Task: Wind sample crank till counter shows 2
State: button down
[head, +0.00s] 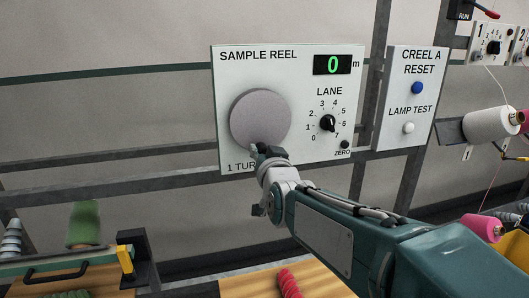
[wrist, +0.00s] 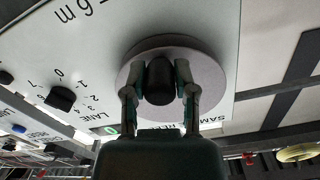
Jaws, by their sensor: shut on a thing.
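The sample reel panel (head: 232,68) is on the frame ahead, with a round grey crank disc (head: 260,116) on its left side. The counter (head: 332,65) shows a green 0 with "m" beside it. In the wrist view, my gripper (wrist: 160,95) has one finger on each side of the black crank handle (wrist: 160,76) and is shut on it. The disc (wrist: 212,85) lies just behind the fingers. In the head view, my gripper (head: 264,153) is at the disc's lower edge and hides the handle. It also covers part of the "1 TUR..." label.
The lane selector knob (head: 328,123) and a small zero button (head: 344,145) are to the disc's right. The creel reset panel (head: 416,65) has a blue button (head: 417,88) and a white one (head: 408,128).

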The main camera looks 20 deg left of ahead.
aim_at(236, 126)
jog(key=a+m, duration=0.1)
jog(key=m, duration=0.1)
jog(key=s+a+r+m, duration=0.1)
jog(key=m, duration=0.1)
jog(key=shift+s, duration=0.1)
jog(key=m, duration=0.2)
jog(key=a+r+m, duration=0.1)
jog(key=m, duration=0.1)
jog(key=shift+s, duration=0.35)
jog(key=m, duration=0.1)
jog(key=r+m, duration=0.1)
jog(key=a+m, duration=0.1)
jog(key=shift+s+r+m, duration=0.25)
jog(key=shift+m, duration=0.05)
jog(key=shift+s+a+r+m, duration=0.1)
jog(key=shift+r+m, duration=0.35)
jog(key=shift+m, duration=0.6)
jog(key=shift+r+m, duration=0.45)
jog(key=shift+m, duration=0.6)
jog(key=shift+c, duration=2)
grip_release()
